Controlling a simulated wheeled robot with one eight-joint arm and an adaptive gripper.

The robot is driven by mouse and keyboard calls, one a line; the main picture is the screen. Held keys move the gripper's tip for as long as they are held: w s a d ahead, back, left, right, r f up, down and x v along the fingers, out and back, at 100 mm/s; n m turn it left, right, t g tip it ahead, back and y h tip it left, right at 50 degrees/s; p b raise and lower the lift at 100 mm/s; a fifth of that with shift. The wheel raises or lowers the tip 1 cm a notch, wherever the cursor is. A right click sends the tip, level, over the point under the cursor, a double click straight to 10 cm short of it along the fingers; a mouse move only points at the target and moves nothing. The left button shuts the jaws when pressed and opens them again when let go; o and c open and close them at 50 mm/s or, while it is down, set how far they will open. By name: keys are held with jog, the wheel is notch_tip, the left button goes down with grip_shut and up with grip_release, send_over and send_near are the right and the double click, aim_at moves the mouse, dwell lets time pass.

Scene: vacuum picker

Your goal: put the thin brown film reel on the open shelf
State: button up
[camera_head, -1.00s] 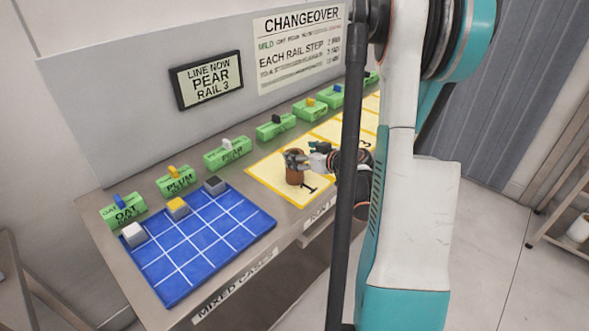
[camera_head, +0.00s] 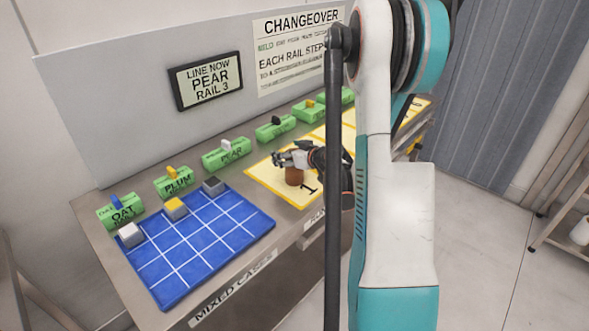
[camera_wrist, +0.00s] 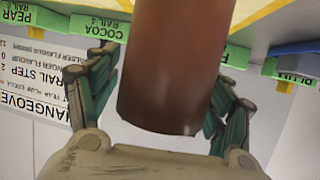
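A brown cylinder (camera_head: 294,176), which fits the brown film reel, stands on the yellow mat marked 1. In the wrist view the brown cylinder (camera_wrist: 178,65) fills the middle, its end toward my palm. My gripper (camera_head: 290,158) is at its upper part and hides its top in the head view. In the wrist view the green fingers of my gripper (camera_wrist: 165,100) lie on either side of the cylinder. I cannot tell whether they touch it. A shelf rack (camera_head: 560,247) stands at the right edge; I cannot tell if it is the open shelf.
A blue gridded tray (camera_head: 195,250) with a few small blocks lies at the table's left. Green labelled blocks such as PEAR (camera_head: 226,153) line the back. A CHANGEOVER board (camera_head: 298,50) and a LINE NOW sign (camera_head: 207,80) are behind. Floor (camera_head: 480,240) is clear toward the rack.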

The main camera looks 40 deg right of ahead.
jog(key=c, duration=1.3)
jog(key=shift+c, duration=0.7)
